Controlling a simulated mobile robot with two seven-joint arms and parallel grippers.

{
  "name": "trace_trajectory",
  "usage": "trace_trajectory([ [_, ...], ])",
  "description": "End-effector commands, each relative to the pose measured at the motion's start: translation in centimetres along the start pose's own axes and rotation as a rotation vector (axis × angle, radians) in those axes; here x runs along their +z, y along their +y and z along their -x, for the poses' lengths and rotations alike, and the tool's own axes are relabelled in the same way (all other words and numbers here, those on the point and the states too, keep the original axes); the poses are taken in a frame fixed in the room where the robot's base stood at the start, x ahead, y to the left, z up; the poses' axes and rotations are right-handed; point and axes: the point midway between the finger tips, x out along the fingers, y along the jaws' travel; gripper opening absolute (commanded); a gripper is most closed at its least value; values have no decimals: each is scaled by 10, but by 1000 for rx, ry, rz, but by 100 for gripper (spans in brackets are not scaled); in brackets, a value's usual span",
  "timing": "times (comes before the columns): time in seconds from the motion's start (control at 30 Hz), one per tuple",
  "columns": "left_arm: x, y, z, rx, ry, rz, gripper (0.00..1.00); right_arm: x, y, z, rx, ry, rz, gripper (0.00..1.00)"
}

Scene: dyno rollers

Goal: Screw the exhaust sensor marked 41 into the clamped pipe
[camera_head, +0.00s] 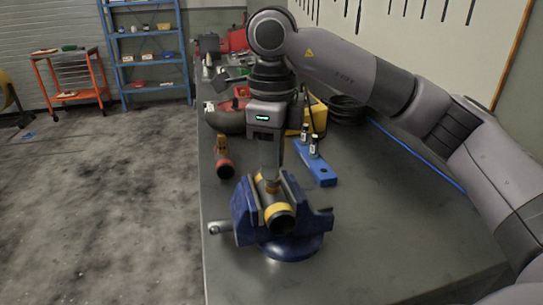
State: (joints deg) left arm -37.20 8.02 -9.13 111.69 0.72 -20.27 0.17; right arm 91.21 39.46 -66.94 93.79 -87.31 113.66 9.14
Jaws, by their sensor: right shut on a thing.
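A dark pipe with yellow bands (281,217) is clamped in a blue vise (243,212) near the front of the bench. My right gripper (271,172) comes down from above and is shut on a sensor, its fingertips just over the top of the pipe. A small brass-coloured part (271,187) shows under the fingertips at the pipe's top; I cannot tell how deep it sits. Its marking is hidden. Two other sensors with pale labels (314,147) stand in a blue holder (321,174) behind and right of the vise; the labels are too small to read. My left gripper is out of view.
A yellow object (318,115), a coil of black hose (346,110) and a blue cable (430,160) lie farther back. The bench's right front is clear.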

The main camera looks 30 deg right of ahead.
Motion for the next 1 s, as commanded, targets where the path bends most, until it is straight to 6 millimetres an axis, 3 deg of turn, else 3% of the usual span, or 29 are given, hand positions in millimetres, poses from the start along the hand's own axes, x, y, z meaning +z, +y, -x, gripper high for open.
trace_trajectory([
  [0.13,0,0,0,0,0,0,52,-2,0,2,-2,2,-101,0],
  [0.4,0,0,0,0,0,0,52,-2,0,2,-2,3,-118,0],
  [0.43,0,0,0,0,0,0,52,-2,0,2,-2,3,-118,32],
  [0.5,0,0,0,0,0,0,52,-1,0,2,-2,2,-117,52],
  [0.83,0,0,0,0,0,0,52,0,0,3,-1,1,-116,52],
  [1.0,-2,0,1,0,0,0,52,0,0,23,-3,-2,-116,52],
])
